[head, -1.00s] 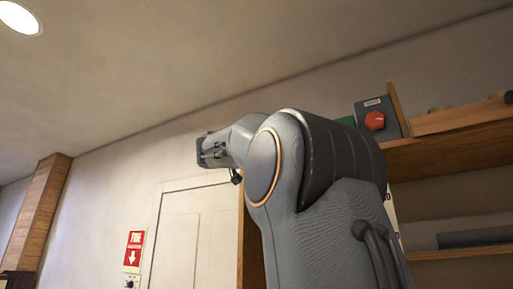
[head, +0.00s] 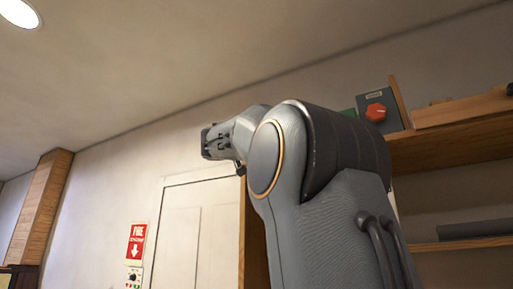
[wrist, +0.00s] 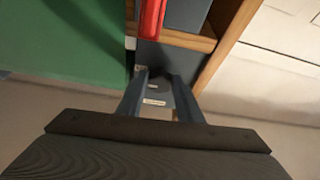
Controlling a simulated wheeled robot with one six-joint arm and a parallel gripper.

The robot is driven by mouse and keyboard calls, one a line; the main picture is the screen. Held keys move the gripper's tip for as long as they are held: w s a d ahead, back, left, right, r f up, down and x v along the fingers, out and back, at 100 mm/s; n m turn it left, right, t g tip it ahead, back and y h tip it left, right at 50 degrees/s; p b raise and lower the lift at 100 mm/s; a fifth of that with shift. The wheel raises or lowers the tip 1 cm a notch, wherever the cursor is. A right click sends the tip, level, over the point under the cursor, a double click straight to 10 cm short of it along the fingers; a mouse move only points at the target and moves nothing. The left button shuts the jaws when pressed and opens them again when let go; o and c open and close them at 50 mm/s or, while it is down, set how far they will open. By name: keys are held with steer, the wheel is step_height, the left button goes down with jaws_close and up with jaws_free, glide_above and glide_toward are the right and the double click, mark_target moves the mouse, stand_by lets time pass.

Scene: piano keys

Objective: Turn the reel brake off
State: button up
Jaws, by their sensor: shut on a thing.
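In the wrist view a red lever-like part (wrist: 152,18) stands out at the top, in front of a dark grey box (wrist: 187,14). My gripper (wrist: 158,76) reaches up towards it from the bottom of that view, its two fingers a little apart. Small pale labels show between the fingers.
A green surface (wrist: 50,60) lies close on the left in the wrist view. A wooden edge (wrist: 228,45) and white door (wrist: 270,50) are on the right. In the head view wooden shelves (head: 455,142) stand right, and a fire sign (head: 137,243) hangs left.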

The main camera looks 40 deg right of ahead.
steer(key=n+t+y, duration=0.1)
steer(key=n+y, duration=0.1)
steer(key=n, duration=0.5)
steer(key=n+t+y+p, duration=0.1)
steer(key=n+y, duration=0.2)
steer(key=n, duration=0.4)
steer(key=r+n+t+y, duration=0.1)
steer(key=n+y, duration=0.1)
steer(key=n, duration=0.5)
steer(key=shift+s+d+t+y+p, duration=0.2)
steer(key=shift+s+t+y+p, duration=0.1)
steer(key=shift+s, duration=0.1)
steer(key=shift+n, duration=0.3)
steer(key=o, duration=1)
